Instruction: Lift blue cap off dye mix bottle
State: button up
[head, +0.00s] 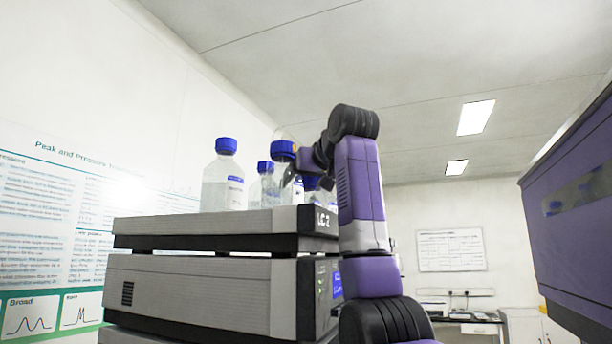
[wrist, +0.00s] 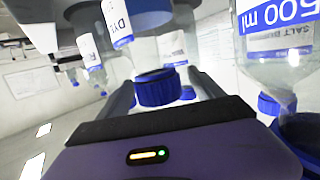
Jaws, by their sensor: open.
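The dye mix bottle, its label partly readable, hangs upside down in the wrist view (wrist: 118,24) with blue at its base. A ribbed blue cap (wrist: 158,90) shows between the two dark fingers of my gripper (wrist: 162,80), with gaps visible beside it. My gripper is open around the cap, and I cannot tell whether either finger touches it. In the head view, my gripper (head: 291,172) is beside a bottle with a blue cap (head: 283,149) on the top unit. The gripper and arm hide part of that bottle.
A larger capped bottle (head: 223,184) stands at the left, with a smaller one (head: 263,188) between. In the wrist view, a 500 ml salt bottle (wrist: 275,45) is close on the right. The bottles stand on the stacked grey unit (head: 210,222).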

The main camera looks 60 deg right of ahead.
jog(key=shift+w+d+f, duration=0.15)
jog(key=shift+w+d, duration=0.3)
jog(key=shift+w, duration=0.05)
jog(key=c, duration=1.4)
notch_tip(320, 180, up, 10)
jog(key=shift+a, duration=0.1)
dwell(0.5)
